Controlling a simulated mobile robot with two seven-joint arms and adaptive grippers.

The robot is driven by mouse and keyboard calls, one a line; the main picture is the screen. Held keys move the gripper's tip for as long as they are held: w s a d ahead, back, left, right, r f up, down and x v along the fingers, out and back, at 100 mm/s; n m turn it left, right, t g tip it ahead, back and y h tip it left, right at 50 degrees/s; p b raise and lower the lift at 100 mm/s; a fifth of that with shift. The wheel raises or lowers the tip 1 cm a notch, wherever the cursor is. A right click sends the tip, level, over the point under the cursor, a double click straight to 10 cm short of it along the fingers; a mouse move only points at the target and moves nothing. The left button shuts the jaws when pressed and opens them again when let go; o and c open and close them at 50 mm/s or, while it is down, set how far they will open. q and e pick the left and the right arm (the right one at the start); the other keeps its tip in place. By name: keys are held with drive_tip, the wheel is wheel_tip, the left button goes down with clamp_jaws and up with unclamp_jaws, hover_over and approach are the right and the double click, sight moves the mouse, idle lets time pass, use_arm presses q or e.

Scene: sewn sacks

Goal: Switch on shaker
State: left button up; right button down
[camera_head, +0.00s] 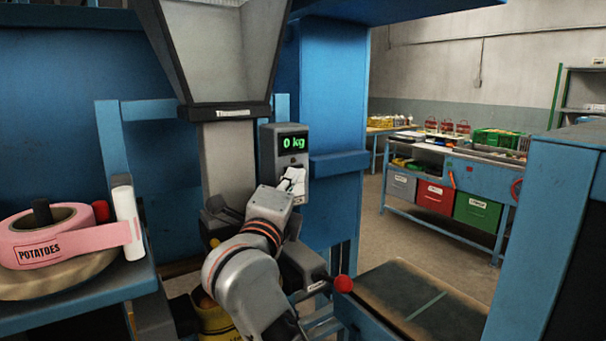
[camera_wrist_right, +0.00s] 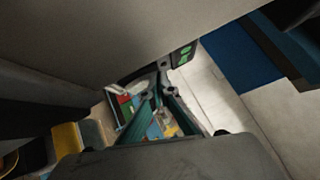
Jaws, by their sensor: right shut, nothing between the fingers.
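A grey control box (camera_head: 291,140) with a green "0 kg" display hangs beside the hopper spout (camera_head: 228,160). My right gripper (camera_head: 293,180) is at the lower part of this box and hides some of its front. The gripper is shut with nothing held; I cannot tell whether its tips touch the box. In the right wrist view, the gripper (camera_wrist_right: 158,90) shows near the box's dark face with green marks (camera_wrist_right: 183,56). No part is clearly marked as the shaker or its switch. My left gripper is out of view.
A lever with a red knob (camera_head: 343,284) stands right of my right arm, by a dark conveyor belt (camera_head: 425,308). A pink "POTATOES" tape roll (camera_head: 50,238) lies on the left shelf. A yellow object (camera_head: 211,318) is partly hidden below the spout. A workbench stands behind.

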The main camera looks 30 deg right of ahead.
wheel_tip(320, 180, up, 10)
drive_tip(key=shift+d+r, duration=0.15)
drive_tip(key=shift+r, duration=0.05)
idle(0.6)
idle(0.4)
